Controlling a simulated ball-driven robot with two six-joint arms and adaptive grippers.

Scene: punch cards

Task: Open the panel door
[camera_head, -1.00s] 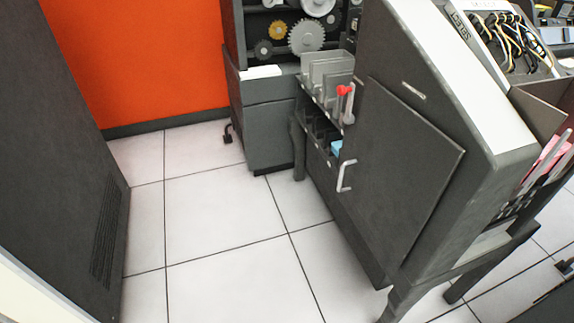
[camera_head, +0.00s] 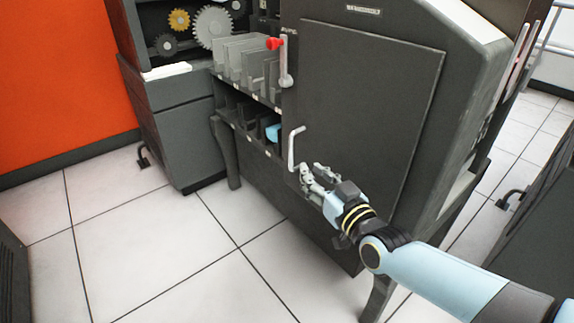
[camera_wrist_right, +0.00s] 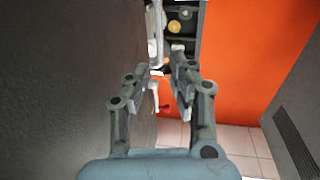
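The panel door (camera_head: 375,100) is a dark grey flat panel on the side of the grey machine, and it looks shut. Its pale bar handle (camera_head: 292,150) stands upright near the door's left edge. My right gripper (camera_head: 309,172) is beside the handle's lower end, in front of the door. In the right wrist view the two fingers (camera_wrist_right: 164,68) are apart, with the pale handle (camera_wrist_right: 154,45) just beyond and partly between the tips. I cannot tell whether they touch it. The door surface (camera_wrist_right: 60,90) fills the left of that view. My left gripper is not in view.
A red-knobbed lever (camera_head: 284,62) sits just above the handle, at the door's left edge. Card slots (camera_head: 245,62) and a gear cabinet (camera_head: 185,120) stand to the left. An orange wall (camera_head: 60,80) is behind. The tiled floor (camera_head: 150,240) in front is clear.

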